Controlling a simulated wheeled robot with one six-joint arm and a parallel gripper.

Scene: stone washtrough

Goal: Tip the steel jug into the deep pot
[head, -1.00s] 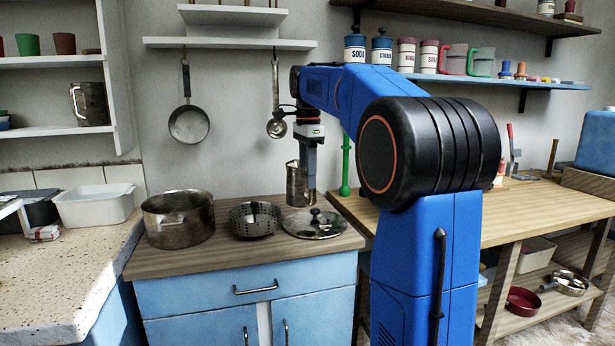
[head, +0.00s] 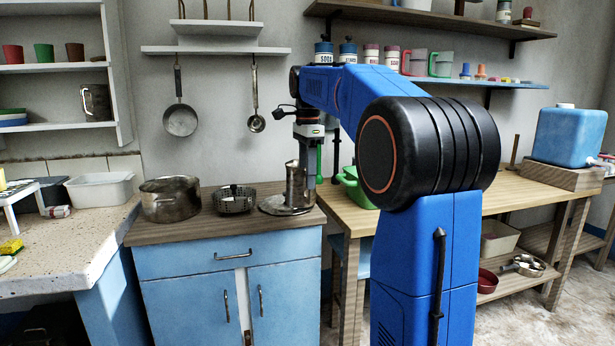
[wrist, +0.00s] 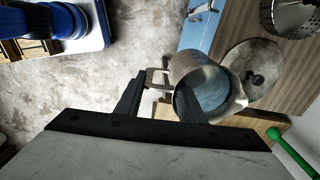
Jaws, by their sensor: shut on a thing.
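The steel jug (head: 294,184) is upright in the head view, in front of the lid at the counter's right end. It also shows in the wrist view (wrist: 197,72), with its open mouth toward the camera and a bluish-grey inside. My gripper (head: 312,172) is shut on the jug at its handle side. In the wrist view its fingers (wrist: 158,95) are either side of the handle. The deep pot (head: 171,207), a wide steel pot with an open top, stands at the counter's left end, well left of the jug.
A steamer basket (head: 234,203) stands between pot and jug. A green pan (head: 352,184) sits on the wooden table to the right.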

